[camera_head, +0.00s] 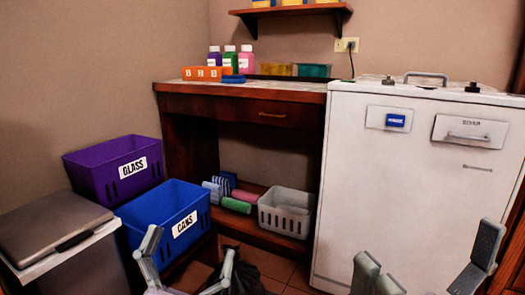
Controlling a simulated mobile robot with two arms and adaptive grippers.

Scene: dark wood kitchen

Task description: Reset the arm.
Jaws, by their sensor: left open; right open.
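My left gripper (186,268) is at the bottom of the head view, its two grey fingers apart and nothing between them. It stands in front of the blue bin and a black bag. My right gripper (428,262) is at the lower right, fingers spread wide and empty, in front of the white appliance (408,195). Most of both arms is outside the picture.
A blue CANS bin (150,232), a purple GLASS bin (90,179) and a grey lidded bin (75,270) stand at left. A wooden desk (180,98) holds bottles and sponges. A black bag (249,275) lies low between the grippers. A light basket (285,216) sits on the low shelf.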

